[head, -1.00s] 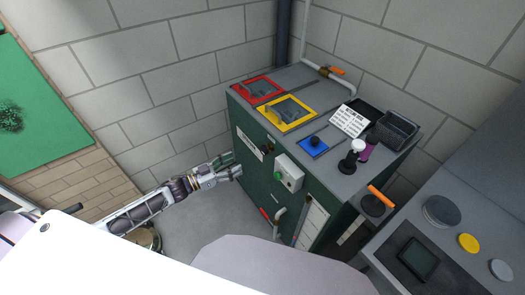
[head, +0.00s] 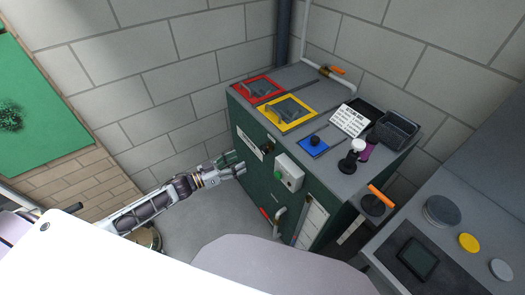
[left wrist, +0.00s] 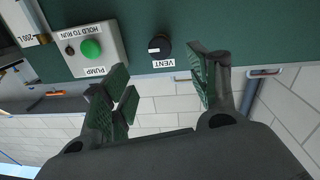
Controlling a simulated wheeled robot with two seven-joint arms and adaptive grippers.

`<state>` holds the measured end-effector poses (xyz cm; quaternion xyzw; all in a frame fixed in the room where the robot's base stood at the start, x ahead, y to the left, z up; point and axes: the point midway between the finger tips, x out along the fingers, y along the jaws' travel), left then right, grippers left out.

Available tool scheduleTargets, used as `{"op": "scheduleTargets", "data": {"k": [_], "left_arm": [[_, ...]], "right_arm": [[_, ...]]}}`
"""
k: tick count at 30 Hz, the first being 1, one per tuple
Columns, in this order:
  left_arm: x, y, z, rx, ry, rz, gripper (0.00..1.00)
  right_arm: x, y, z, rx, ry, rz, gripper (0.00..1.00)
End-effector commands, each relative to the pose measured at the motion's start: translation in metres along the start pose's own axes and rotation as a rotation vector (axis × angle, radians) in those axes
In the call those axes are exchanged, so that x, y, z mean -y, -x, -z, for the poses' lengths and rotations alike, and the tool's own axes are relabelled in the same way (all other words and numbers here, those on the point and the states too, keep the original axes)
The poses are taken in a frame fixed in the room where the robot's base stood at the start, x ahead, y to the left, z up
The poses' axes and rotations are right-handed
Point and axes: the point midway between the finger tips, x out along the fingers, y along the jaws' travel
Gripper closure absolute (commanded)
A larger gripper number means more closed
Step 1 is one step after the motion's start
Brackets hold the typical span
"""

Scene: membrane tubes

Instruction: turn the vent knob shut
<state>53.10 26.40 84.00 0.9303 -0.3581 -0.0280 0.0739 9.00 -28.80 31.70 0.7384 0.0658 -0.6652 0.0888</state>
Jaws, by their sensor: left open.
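The vent knob (left wrist: 159,47) is a round black knob with a white mark, on the green front panel beside an upside-down VENT label (left wrist: 162,63). In the head view, the small dark knob (head: 266,148) sits high on the cabinet's green front. My left gripper (left wrist: 163,72) is open and empty. Its fingers lie on either side of the knob's position in the left wrist view, with the knob beyond the tips and apparently not touched. In the head view, my left gripper (head: 240,164) is left of the knob, close to the cabinet front. My right gripper is not in view.
The grey pump box (left wrist: 85,50) with a green button (left wrist: 91,48) is beside the knob. The cabinet top carries red (head: 258,88) and yellow (head: 288,113) framed hatches, a blue plate (head: 313,147) and a black bin (head: 397,129). A red-handled pipe is lower on the front.

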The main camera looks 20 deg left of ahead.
Motion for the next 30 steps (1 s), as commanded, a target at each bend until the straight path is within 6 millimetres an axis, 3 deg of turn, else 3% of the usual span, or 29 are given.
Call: {"op": "scheduleTargets", "data": {"k": [30], "left_arm": [[0.001,-0.087,0.001,-0.001,-0.002,0.001,0.4]], "right_arm": [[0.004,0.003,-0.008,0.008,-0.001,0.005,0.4]]}}
